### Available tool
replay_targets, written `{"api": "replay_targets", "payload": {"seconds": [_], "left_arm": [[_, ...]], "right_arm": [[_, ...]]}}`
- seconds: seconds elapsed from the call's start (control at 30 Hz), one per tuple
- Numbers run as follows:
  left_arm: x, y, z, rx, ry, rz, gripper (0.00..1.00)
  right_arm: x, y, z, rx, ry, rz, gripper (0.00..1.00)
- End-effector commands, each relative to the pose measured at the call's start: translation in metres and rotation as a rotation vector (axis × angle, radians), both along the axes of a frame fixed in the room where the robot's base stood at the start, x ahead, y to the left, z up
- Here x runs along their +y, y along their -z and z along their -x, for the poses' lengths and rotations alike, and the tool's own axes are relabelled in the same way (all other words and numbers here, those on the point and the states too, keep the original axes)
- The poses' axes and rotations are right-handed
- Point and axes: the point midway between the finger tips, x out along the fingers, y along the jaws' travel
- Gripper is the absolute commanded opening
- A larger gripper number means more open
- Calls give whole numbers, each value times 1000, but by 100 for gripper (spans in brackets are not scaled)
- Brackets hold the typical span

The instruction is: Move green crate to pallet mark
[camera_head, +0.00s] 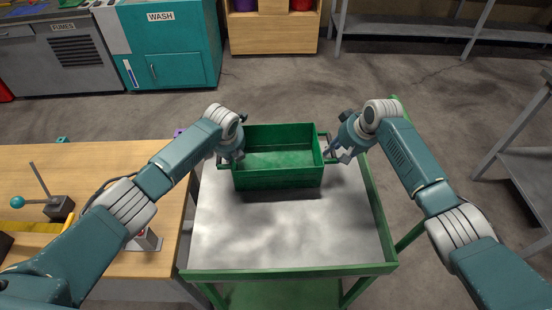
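The green crate (278,178) is an empty open box with a handle at each end. It is over the far part of a grey-topped cart (290,232) with a green rim; a dark shadow shows below its near wall, and I cannot tell if it touches the top. My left gripper (224,160) is at the crate's left handle, its fingers mostly hidden by the hand. My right gripper (332,154) is at the right handle (326,136), its fingers around or beside it; I cannot tell how tightly. I see no pallet mark.
A wooden workbench (90,160) with a lever device (58,207) adjoins the cart on the left. A teal WASH cabinet (170,50) and a wooden shelf unit (272,32) stand at the back. A metal rack (530,165) is at the right. The floor (300,85) beyond the cart is clear.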

Motion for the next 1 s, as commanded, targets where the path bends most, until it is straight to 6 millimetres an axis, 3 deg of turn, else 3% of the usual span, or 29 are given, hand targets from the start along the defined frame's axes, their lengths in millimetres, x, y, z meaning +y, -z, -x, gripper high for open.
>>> {"api": "replay_targets", "payload": {"seconds": [0.2, 0.53, 0.63, 0.7, 1.0], "left_arm": [[0, 12, -6, -1, 0, 0, 19], [1, 13, -6, -2, 0, 1, 19], [1, 14, -6, -2, 0, 0, 1], [1, 13, -6, -2, 0, 0, 0], [1, 13, -6, -2, 0, 0, 0]], "right_arm": [[3, 10, -5, -2, -1, 1, 31], [3, 12, -5, -2, 0, 1, 31], [3, 12, -5, -2, 0, 1, 13], [3, 12, -5, -2, 0, 1, 0], [3, 12, -5, -1, 0, 1, 0]]}}
